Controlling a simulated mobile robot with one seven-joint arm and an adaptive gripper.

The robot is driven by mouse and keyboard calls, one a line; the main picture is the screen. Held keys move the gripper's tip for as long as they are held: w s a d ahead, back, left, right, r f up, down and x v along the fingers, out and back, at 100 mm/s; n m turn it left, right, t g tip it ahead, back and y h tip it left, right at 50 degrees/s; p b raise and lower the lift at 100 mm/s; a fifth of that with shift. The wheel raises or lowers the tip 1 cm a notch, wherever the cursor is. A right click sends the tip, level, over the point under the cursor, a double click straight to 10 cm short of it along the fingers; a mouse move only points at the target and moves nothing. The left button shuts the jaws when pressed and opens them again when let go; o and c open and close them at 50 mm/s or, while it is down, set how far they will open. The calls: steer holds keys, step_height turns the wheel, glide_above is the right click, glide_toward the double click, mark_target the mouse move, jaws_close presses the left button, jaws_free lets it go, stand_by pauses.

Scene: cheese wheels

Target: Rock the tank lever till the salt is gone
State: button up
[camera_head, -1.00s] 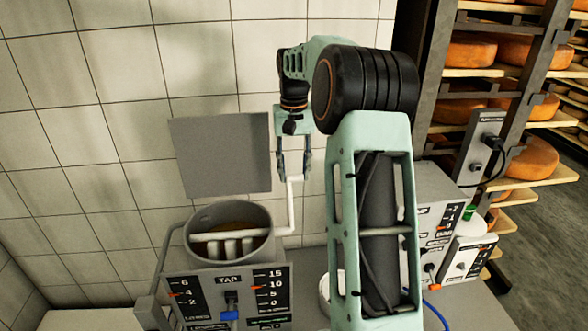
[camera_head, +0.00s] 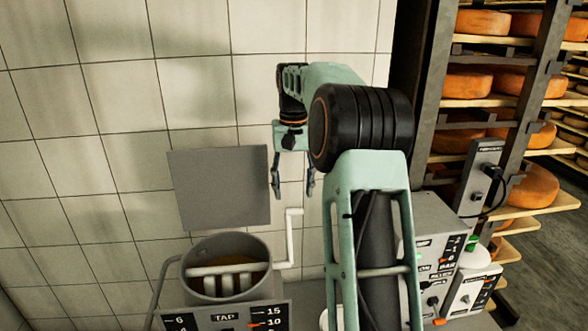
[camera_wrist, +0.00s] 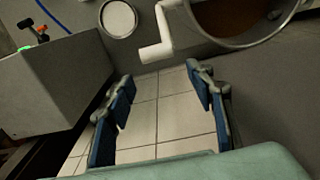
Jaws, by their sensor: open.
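The tank (camera_head: 205,252) is a round grey metal vessel at the lower middle of the head view, with brownish liquid and a white barred frame (camera_head: 232,268) inside. A white cranked lever (camera_head: 290,240) rises at its right side, its short top bent sideways. In the wrist view the lever (camera_wrist: 164,28) stands beside the tank rim (camera_wrist: 232,42). My gripper (camera_head: 293,192) is open and empty, just above the lever's top and apart from it. In the wrist view its fingers (camera_wrist: 162,80) are spread, with floor or wall tiles between them. I cannot make out salt.
A grey plate (camera_head: 220,188) stands behind the tank against the tiled wall. A TAP panel (camera_head: 224,317) fronts the tank. A grey control box (camera_head: 428,220) is to the right. Cheese shelves (camera_head: 500,95) fill the far right. My arm hides part of the middle.

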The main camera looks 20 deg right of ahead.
step_height(320, 180, up, 8)
steer(key=shift+f, duration=0.25)
stand_by(1.2)
